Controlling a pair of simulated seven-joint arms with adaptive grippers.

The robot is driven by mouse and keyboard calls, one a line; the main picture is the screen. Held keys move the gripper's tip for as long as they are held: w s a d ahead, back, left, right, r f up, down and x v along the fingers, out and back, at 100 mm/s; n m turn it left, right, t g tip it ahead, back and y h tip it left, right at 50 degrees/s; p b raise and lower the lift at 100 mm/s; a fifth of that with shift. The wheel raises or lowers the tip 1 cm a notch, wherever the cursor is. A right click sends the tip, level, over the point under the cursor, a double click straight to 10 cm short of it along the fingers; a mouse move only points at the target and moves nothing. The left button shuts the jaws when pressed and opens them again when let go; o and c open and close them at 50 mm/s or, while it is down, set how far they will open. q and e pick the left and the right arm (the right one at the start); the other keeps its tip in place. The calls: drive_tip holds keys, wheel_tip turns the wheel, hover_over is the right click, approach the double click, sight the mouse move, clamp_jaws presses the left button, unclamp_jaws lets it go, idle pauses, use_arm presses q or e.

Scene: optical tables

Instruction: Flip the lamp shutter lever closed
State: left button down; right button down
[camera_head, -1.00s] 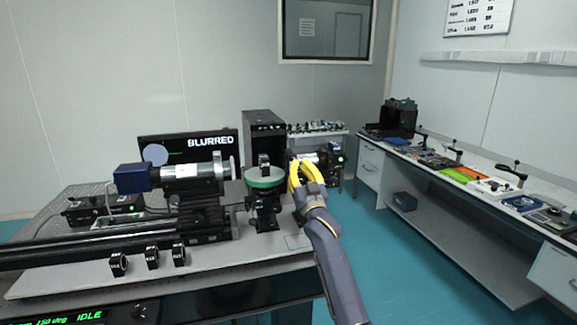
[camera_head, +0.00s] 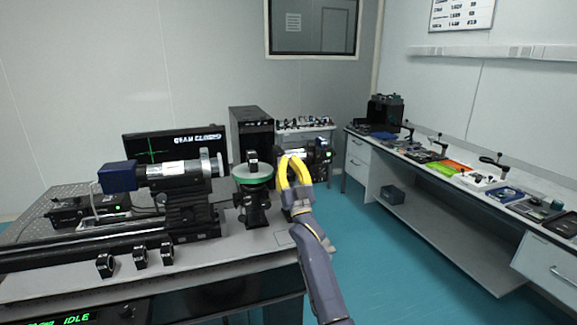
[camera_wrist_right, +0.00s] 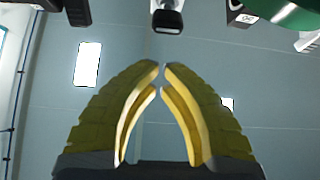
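My right gripper (camera_head: 291,160) has yellow fingers and stands upright at the right end of the optical table, in front of the black lamp housing (camera_head: 322,157), which it partly hides. In the right wrist view the fingertips (camera_wrist_right: 161,66) almost meet, with nothing between them. A small dark-ended part (camera_wrist_right: 167,20) with a light shaft shows just beyond the tips, apart from them; I cannot tell whether it is the shutter lever. The lever cannot be made out in the head view. My left gripper is not in view.
A green-rimmed round stage (camera_head: 253,172) stands close left of my right gripper. A blue-ended tube (camera_head: 170,172) is on the rail further left. A monitor (camera_head: 146,146) shows a green cross and text like "BEAM CLOSED". A side bench (camera_head: 440,190) runs along the right wall.

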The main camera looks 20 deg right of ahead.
drive_tip(key=w+f+v, duration=0.1)
drive_tip(key=v, duration=0.7)
drive_tip(key=shift+f, duration=0.3)
drive_tip(key=shift+s+f, duration=0.1)
